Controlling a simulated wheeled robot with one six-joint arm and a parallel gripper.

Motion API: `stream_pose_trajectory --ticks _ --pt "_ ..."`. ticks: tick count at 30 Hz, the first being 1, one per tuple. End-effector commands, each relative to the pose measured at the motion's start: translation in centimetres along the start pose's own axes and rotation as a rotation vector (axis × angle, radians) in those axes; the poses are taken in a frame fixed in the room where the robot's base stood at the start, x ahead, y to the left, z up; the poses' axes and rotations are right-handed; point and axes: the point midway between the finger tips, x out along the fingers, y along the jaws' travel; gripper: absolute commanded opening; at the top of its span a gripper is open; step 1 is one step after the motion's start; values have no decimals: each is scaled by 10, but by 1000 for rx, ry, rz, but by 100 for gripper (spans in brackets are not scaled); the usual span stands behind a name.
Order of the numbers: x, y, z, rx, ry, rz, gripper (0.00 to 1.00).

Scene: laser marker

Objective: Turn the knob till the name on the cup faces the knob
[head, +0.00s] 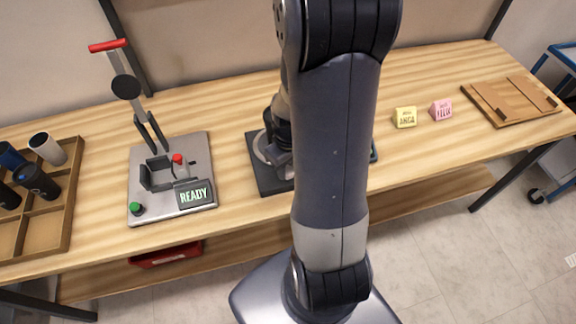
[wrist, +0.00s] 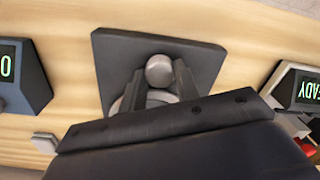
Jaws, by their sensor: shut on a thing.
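My gripper (wrist: 160,76) is over a dark square plate (wrist: 111,58), its two dark fingers on either side of a round, silver-grey knob (wrist: 160,69). It is shut on the knob. A pale grey disc lies under the fingers, partly covered. In the head view the dark plate (head: 270,180) is at mid-table, and my arm hides most of it and the knob. No cup shows on this plate. Several cups stand in a wooden tray at the far left, a pale one (head: 47,148) and a dark one (head: 36,181) among them. I can read no name on them.
The wooden tray (head: 70,200) has compartments. A grey press (head: 148,205) with a red-handled lever and a READY display (head: 194,194) stands left of the plate. A yellow block (head: 405,117), a pink block (head: 441,109) and a wooden board (head: 510,103) are at right.

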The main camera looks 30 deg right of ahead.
Motion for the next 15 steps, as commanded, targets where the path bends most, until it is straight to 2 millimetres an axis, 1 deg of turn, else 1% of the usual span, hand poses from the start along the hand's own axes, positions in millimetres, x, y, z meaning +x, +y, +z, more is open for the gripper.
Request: stream_pose_trajectory --ticks 8,15 --pt "0 0 0 160 6 0 7" --pt "1 0 0 379 12 0 7"
